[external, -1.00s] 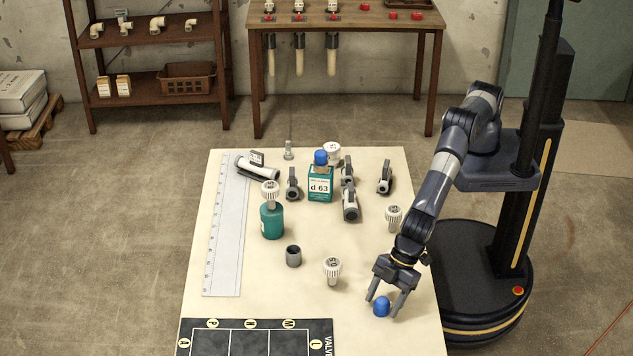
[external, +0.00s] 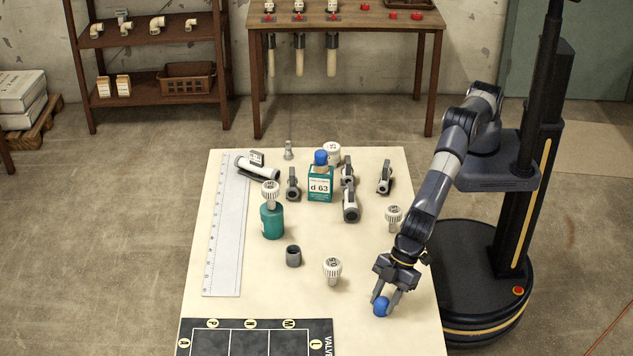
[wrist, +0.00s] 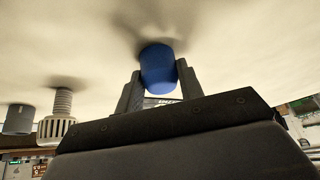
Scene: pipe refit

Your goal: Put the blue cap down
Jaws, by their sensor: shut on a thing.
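A blue cap (external: 380,307) is at the front right of the table, between the fingers of my gripper (external: 388,303). In the wrist view the blue cap (wrist: 158,68) sits between both fingertips (wrist: 158,85), which are shut on it. The cap is at or very close to the table top; I cannot tell whether it touches. Another blue cap (external: 321,157) sits on top of the teal box-shaped bottle (external: 320,184) marked "d 63" at the back of the table.
A white ribbed-head fitting (external: 332,268) and a grey ring (external: 293,256) stand left of my gripper. A dark labelled tray (external: 249,343) lies at the front left, a ruler (external: 226,225) along the left edge. The table top (external: 385,250) is bare around the cap.

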